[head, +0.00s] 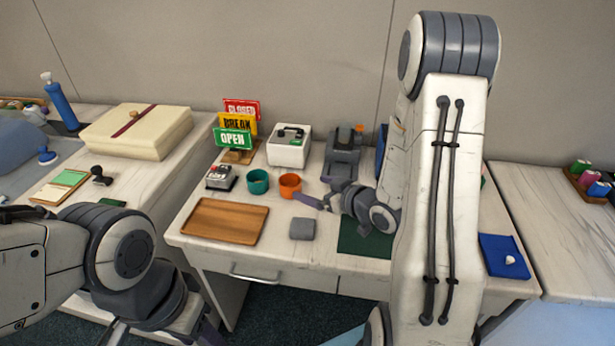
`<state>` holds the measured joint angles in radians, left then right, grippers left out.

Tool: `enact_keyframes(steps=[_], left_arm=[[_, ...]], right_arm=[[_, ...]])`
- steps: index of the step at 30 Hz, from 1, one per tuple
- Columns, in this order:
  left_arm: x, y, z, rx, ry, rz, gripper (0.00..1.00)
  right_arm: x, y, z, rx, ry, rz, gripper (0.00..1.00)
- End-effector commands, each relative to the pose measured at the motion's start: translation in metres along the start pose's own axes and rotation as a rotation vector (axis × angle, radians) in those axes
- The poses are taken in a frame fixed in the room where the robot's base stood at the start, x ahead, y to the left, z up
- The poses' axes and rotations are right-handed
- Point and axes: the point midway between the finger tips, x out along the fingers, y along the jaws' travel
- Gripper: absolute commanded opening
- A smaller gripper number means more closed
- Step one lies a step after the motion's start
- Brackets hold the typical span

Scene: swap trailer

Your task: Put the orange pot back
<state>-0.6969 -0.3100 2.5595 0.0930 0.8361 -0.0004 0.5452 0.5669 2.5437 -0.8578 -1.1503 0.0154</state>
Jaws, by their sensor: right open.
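The orange pot (290,186) stands upright on the middle table, just right of a teal pot (257,182). My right gripper (318,192) is open and empty, a little to the right of the orange pot, with its fingers pointing left toward it. A gap shows between the pot and the fingers. My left gripper (165,335) is low at the bottom left edge, partly cut off, and its fingers do not show clearly.
A wooden tray (225,221), a grey cloth (303,229) and a dark green mat (362,238) lie in front. Behind are the OPEN, BREAK and CLOSED signs (237,137), a white box (289,148) and a grey device (343,152). My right arm hides the table's right part.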

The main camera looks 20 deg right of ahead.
Motion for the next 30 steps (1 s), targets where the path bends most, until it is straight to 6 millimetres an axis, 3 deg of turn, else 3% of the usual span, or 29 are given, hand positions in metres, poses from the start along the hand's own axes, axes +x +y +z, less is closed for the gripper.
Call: enact_keyframes(steps=[1,6,13,17,23,26,30], left_arm=[[-0.013,0.001,-0.001,0.0,0.0,0.0,0.5],[-0.023,0.002,-0.001,0.0,0.0,0.0,0.5],[-0.025,0.002,-0.001,0.0,-0.001,0.0,0.5],[-0.025,0.002,-0.001,0.0,-0.001,0.0,0.5],[-0.025,0.002,-0.001,0.0,-0.001,0.0,0.5],[-0.025,0.002,-0.001,0.0,-0.001,0.0,0.5],[-0.025,0.002,-0.001,0.0,-0.001,0.0,0.5]], right_arm=[[-0.006,0.0,-0.005,0.005,-0.003,0.0,1.0],[-0.012,-0.001,-0.003,0.003,0.0,0.001,1.0],[-0.012,-0.002,-0.001,-0.005,-0.006,-0.001,1.0],[-0.003,-0.016,-0.004,-0.058,-0.088,-0.011,1.0],[0.004,-0.068,-0.016,-0.188,-0.363,-0.006,1.0],[-0.011,-0.104,-0.022,-0.218,-0.5,-0.004,1.0],[-0.052,-0.164,-0.026,-0.23,-0.683,-0.042,1.0]])
